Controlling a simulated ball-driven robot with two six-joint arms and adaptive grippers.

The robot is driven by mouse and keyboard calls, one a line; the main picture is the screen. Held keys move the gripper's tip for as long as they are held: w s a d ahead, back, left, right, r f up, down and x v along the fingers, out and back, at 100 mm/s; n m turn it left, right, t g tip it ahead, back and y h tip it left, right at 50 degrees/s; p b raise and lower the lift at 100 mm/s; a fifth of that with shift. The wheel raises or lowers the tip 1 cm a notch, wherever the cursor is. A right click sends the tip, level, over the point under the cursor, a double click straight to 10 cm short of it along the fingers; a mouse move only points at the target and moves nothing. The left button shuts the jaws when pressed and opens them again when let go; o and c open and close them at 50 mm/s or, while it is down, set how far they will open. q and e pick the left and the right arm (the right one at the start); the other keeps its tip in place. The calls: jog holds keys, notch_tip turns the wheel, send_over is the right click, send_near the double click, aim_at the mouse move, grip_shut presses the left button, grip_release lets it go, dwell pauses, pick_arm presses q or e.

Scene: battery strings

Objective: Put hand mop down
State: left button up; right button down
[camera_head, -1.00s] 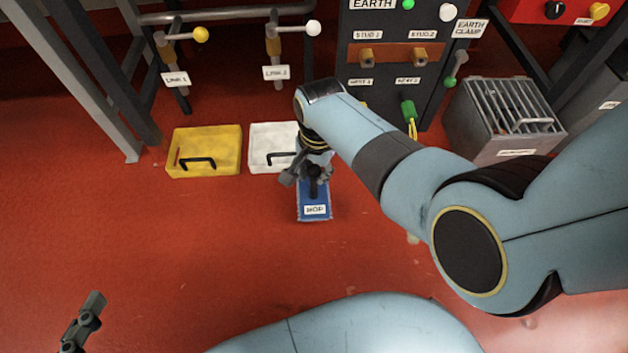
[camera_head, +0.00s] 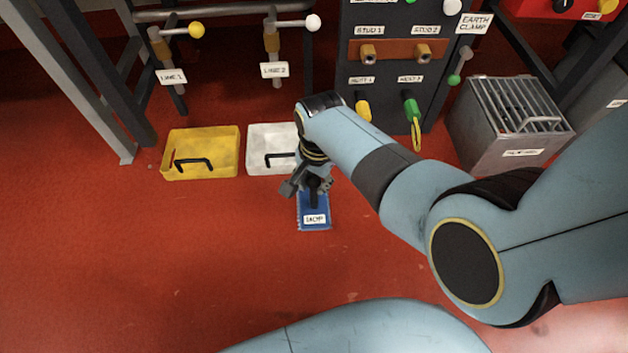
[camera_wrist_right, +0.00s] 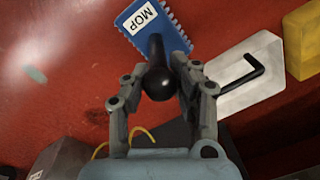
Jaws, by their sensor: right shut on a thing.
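The hand mop (camera_head: 313,219) is a blue block with a white MOP label and a black handle. In the head view it is at mid-picture, in front of the white tray, flat side down at or close to the red floor; I cannot tell whether it touches. My right gripper (camera_head: 312,184) is shut on its handle. In the right wrist view the black knobbed handle stands between the fingers of the gripper (camera_wrist_right: 160,85), with the mop's blue block (camera_wrist_right: 150,25) beyond. My left gripper is out of view.
A yellow tray (camera_head: 226,158) and a white tray (camera_head: 258,137), each with a black handle, stand behind and left of the mop. A dark stud panel (camera_head: 385,70) and a grey slatted box (camera_head: 490,145) stand behind to the right. The red floor at front left is clear.

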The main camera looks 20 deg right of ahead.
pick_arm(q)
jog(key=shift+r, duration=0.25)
pick_arm(e)
jog(key=shift+f, duration=0.1)
jog(key=c, duration=1)
grip_release()
jog(key=shift+c, duration=0.2)
